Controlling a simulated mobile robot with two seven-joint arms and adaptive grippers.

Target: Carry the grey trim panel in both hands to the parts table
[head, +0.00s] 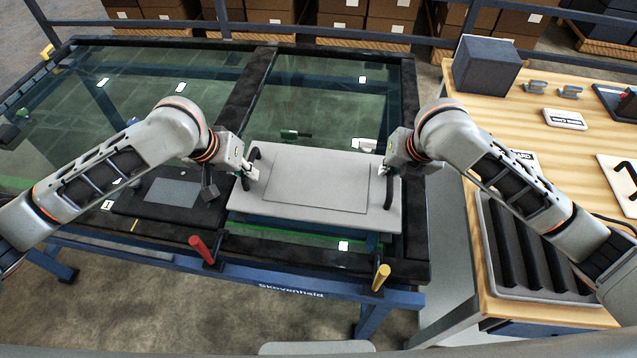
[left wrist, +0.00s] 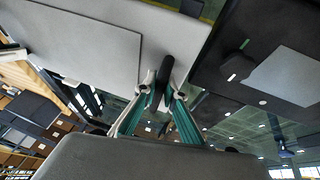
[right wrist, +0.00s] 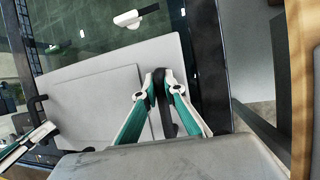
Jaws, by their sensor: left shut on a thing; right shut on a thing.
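The grey trim panel (head: 315,190) is a flat light-grey plate with a dark handle at each short side. In the head view it is over the right part of the dark-framed glass table (head: 415,240). My left gripper (head: 249,172) is shut on the panel's left handle, which also shows between the fingers in the left wrist view (left wrist: 166,72). My right gripper (head: 390,168) is shut on its right handle, seen between the fingers in the right wrist view (right wrist: 160,82). Whether the panel touches the glass is unclear. The wooden parts table (head: 490,140) stands at the right.
The parts table holds a dark box (head: 487,66), a slotted grey tray (head: 520,290) at its near side, and a white panel (head: 622,180). A red-handled clamp (head: 202,250) and a yellow-handled clamp (head: 381,277) stand at the glass table's front edge. A narrow gap separates the tables.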

